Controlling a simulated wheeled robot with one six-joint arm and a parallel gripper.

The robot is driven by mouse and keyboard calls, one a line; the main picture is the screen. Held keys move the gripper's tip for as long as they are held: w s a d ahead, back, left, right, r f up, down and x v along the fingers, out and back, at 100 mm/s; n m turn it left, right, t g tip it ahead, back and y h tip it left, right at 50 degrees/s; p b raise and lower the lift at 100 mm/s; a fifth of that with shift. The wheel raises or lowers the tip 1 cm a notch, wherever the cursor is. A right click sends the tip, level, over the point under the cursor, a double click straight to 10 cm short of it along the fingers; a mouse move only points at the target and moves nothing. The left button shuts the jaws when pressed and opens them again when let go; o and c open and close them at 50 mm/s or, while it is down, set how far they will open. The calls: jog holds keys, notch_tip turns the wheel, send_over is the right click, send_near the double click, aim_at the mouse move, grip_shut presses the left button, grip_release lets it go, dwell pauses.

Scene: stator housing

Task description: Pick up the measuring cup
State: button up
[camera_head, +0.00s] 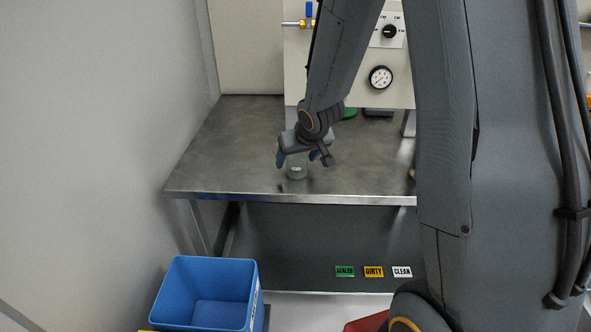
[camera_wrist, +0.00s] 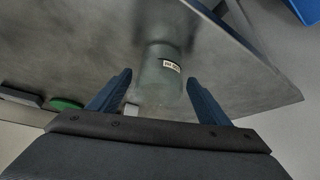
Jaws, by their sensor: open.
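The measuring cup (camera_head: 297,170) is a small translucent grey-green vessel with a small pale label. It stands on the metal table (camera_head: 220,150), near the front edge. In the head view its upper part is hidden behind my gripper (camera_head: 298,160). In the wrist view the cup (camera_wrist: 160,75) shows just ahead of my gripper (camera_wrist: 160,95), between the lines of the two blue fingers. The fingers are spread apart with nothing clamped between them. I cannot tell whether either finger touches the cup.
A panel with a gauge (camera_head: 381,77) and a black knob (camera_head: 390,31) stands at the table's back. A green round object (camera_wrist: 66,104) lies on the table. A blue bin (camera_head: 208,290) stands below in front. The table's left part is clear.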

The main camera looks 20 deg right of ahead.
jog(key=shift+w+f, duration=0.25)
jog(key=shift+f, duration=0.15)
jog(key=c, duration=1.1)
jog(key=shift+r, duration=0.1)
